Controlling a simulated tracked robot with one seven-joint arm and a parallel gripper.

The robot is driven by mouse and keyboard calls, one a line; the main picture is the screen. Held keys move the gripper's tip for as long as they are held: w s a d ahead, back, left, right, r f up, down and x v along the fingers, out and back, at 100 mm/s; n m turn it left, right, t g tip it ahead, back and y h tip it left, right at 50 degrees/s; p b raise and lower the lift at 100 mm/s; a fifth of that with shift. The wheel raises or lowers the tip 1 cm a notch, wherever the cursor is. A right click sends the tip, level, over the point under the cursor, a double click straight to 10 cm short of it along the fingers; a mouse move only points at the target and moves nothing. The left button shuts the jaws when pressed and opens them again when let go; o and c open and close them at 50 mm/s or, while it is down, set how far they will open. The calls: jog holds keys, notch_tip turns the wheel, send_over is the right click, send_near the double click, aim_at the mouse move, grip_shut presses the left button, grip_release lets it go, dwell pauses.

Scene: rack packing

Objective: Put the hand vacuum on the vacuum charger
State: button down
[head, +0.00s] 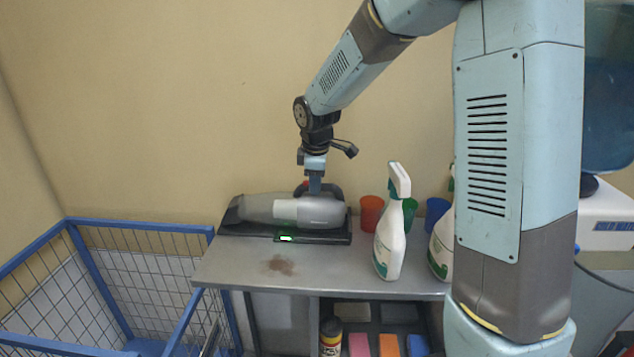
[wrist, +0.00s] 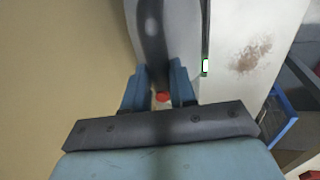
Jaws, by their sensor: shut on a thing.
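The grey hand vacuum (head: 290,209) lies level on the black vacuum charger (head: 329,238) at the back of the counter. A green light glows on the charger's front. My gripper (head: 316,188) comes down from above at the vacuum's right end and is shut on its handle. In the wrist view, my gripper (wrist: 160,92) has its blue fingers on either side of the handle, with a red button between them. The vacuum's grey body (wrist: 178,40) extends away from the fingers. The contact under the vacuum is hidden.
A white spray bottle (head: 391,235) stands right of the charger, with another partly behind my arm. Red (head: 371,212), green and blue cups stand behind. A brown stain (head: 282,266) marks the clear counter front (head: 232,270). A blue wire cage (head: 110,280) stands at left.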

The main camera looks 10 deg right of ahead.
jog(key=c, duration=0.8)
grip_release()
jog(key=v, duration=1.3)
jog(key=s+d+r+m+t, duration=0.1)
jog(key=s+d+r+m, duration=0.1)
jog(key=s+d+m, duration=0.4)
jog(key=s+d+r+m+t, duration=0.1)
jog(key=s+d+r+m, duration=0.15)
jog(key=s, duration=0.55)
jog(key=s+d+m, duration=0.2)
jog(key=s, duration=0.2)
jog(key=s+d+f+m, duration=0.1)
jog(key=s+d+m, duration=0.1)
jog(key=s, duration=0.3)
jog(key=s+d+f+m+t, duration=0.1)
jog(key=s+d+m, duration=0.1)
jog(key=s+m, duration=0.1)
jog(key=shift+s+d+f, duration=0.1)
jog(key=shift+s+f, duration=0.1)
jog(key=shift+s, duration=0.65)
